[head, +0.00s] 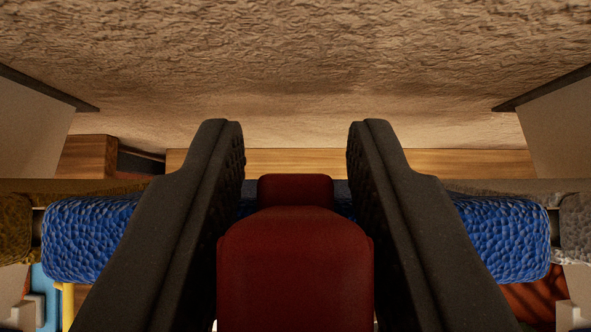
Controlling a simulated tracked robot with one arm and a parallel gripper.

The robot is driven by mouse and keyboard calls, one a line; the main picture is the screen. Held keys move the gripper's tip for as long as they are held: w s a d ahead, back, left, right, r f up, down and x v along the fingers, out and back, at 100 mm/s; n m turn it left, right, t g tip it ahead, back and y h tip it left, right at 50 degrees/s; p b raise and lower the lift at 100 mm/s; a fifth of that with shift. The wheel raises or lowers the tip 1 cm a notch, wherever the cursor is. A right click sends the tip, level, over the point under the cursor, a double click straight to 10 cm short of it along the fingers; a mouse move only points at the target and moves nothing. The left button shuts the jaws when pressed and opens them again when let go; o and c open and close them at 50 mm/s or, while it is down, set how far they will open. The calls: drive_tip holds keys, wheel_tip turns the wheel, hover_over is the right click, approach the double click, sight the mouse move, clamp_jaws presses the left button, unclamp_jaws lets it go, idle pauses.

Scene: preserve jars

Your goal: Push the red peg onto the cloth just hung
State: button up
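The red peg (295,265) is between the two dark fingers of my gripper (296,165), low in the middle of the head view. The fingers press along the sides of its wider near part. Its narrower far end points away from me. A blue knobbly cloth (90,238) hangs over a dark horizontal rod, and it shows on both sides of my gripper. The peg's far end overlaps the cloth's middle in the picture. The fingers and peg hide most of that middle, so I cannot tell whether the peg touches the cloth.
An olive-brown cloth (14,228) hangs to the left on the rod and a grey cloth (577,228) to the right. A wooden board (440,163) runs behind, before a rough beige wall (300,60). Pale panels (565,130) flank both sides. Coloured things show below.

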drive_tip(key=shift+o, duration=0.6)
drive_tip(key=shift+s, duration=0.15)
drive_tip(key=b+v, duration=0.3)
drive_tip(key=v, duration=1)
drive_tip(key=shift+r, duration=0.2)
drive_tip(key=shift+s, duration=0.15)
drive_tip(key=s+r+t+b, duration=0.6)
drive_tip(key=s+r+b, duration=0.5)
drive_tip(key=s+r, duration=0.3)
drive_tip(key=shift+v, duration=1.15)
drive_tip(key=shift+a, duration=0.1)
